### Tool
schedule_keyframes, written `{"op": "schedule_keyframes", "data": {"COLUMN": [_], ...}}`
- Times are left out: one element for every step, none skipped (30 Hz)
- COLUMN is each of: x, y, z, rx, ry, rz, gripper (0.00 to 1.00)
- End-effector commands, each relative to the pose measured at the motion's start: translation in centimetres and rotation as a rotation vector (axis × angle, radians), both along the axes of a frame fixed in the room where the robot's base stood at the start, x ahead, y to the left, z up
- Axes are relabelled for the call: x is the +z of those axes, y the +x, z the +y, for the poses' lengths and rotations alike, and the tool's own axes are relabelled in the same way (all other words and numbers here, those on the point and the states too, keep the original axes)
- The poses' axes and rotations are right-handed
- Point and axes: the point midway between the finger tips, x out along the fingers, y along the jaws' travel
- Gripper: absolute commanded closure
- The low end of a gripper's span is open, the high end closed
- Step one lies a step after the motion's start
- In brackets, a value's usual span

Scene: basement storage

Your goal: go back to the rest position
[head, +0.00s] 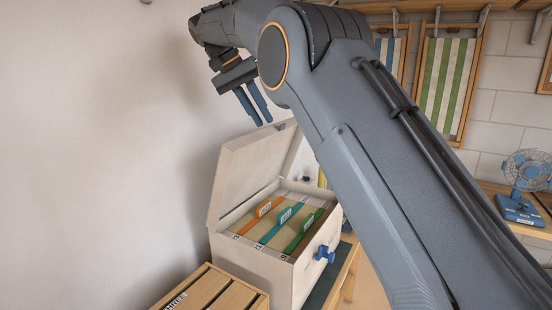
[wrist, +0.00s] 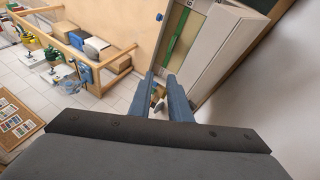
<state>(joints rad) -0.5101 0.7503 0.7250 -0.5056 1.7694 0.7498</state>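My gripper (head: 265,122) is raised in the head view, above the open lid of a cream file box (head: 255,262). Its two blue fingers point down and stand a little apart, with nothing between them. In the wrist view the fingers of my gripper (wrist: 162,82) also show a gap, with floor visible through it. The fingertips are clear of the box. My arm crosses the head view and hides part of the room behind it.
The file box holds orange (head: 268,205), teal (head: 283,222) and green (head: 305,229) dividers; a blue latch (head: 325,253) is on its front. A wooden slatted crate (head: 215,290) stands beside it. A blue fan (head: 524,180) sits at right. A white wall is close at left.

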Motion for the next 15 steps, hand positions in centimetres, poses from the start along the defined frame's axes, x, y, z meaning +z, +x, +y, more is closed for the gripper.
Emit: {"op": "schedule_keyframes", "data": {"x": [-0.9, -1.4, -2.2, -2.8, -3.5, -4.5, -5.4, -6.4, -7.8, -8.9, -10.0, -11.4, -12.5, -13.6, -15.1], "y": [0.2, 0.2, 0.3, 0.3, 0.3, 0.3, 0.2, 0.1, -0.2, -0.4, -0.8, -1.4, -1.8, -2.4, -3.2], "z": [-0.8, -1.2, -1.8, -2.2, -2.7, -3.5, -4.2, -5.0, -6.0, -6.8, -7.6, -8.6, -9.3, -10.1, -11.0], "rx": [0.015, 0.025, 0.042, 0.056, 0.068, 0.087, 0.103, 0.118, 0.142, 0.158, 0.173, 0.194, 0.209, 0.222, 0.239], "ry": [0.006, 0.011, 0.018, 0.024, 0.031, 0.042, 0.051, 0.063, 0.079, 0.093, 0.107, 0.125, 0.14, 0.154, 0.174], "rz": [0.012, 0.02, 0.031, 0.037, 0.046, 0.058, 0.069, 0.08, 0.093, 0.103, 0.112, 0.123, 0.132, 0.138, 0.148], "gripper": [0.83, 0.83, 0.83, 0.83, 0.83, 0.83, 0.83, 0.83, 0.83, 0.83, 0.83, 0.83, 0.83, 0.83, 0.83]}}
